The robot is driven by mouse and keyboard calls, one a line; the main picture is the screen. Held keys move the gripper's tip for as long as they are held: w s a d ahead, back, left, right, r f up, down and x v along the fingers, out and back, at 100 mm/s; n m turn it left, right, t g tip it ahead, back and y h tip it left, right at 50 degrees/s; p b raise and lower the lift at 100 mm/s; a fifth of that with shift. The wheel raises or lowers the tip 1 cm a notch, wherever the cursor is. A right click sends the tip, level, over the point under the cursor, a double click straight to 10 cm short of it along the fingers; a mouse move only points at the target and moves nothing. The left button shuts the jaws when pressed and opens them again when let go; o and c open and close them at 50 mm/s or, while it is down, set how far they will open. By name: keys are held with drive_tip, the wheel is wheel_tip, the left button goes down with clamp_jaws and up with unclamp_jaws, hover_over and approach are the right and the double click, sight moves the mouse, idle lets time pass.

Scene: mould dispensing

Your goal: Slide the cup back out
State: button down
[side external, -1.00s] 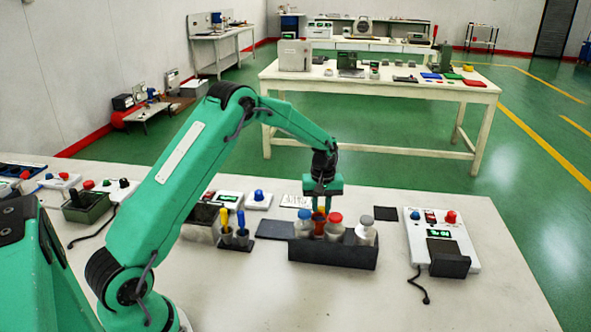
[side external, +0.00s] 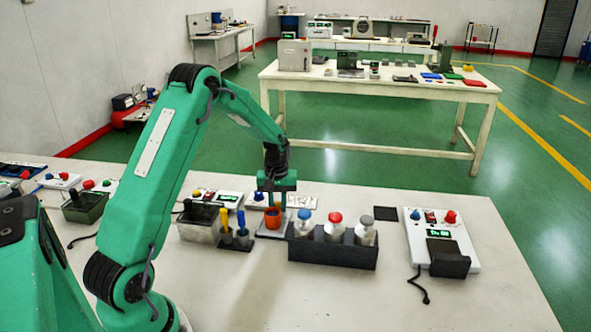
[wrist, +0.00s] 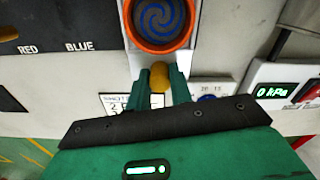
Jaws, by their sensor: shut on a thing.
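The orange cup (side external: 272,216) is upright at a pale plate (side external: 263,232), left of the dark bottle rack. Whether it rests on the plate or hangs just above is unclear. In the wrist view the cup (wrist: 157,45) shows an orange rim and a blue swirl inside. My gripper (side external: 274,199) is over the cup's far side. In the wrist view my gripper (wrist: 161,82) is shut on the yellow-orange knob (wrist: 160,77) at the cup's edge.
The dark rack (side external: 332,254) holds bottles with blue, red and pale caps, just right of the cup. A dark holder (side external: 235,245) with yellow and blue sticks stands close left. A control box (side external: 445,240) is farther right. The front tabletop is clear.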

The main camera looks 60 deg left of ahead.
drive_tip(key=shift+s+a, duration=0.25)
drive_tip(key=shift+s, duration=0.05)
drive_tip(key=c, duration=1.3)
unclamp_jaws()
drive_tip(key=shift+w, duration=0.1)
drive_tip(key=shift+o, duration=0.2)
drive_tip(key=shift+d+r, duration=0.1)
drive_tip(key=shift+r, duration=3.8)
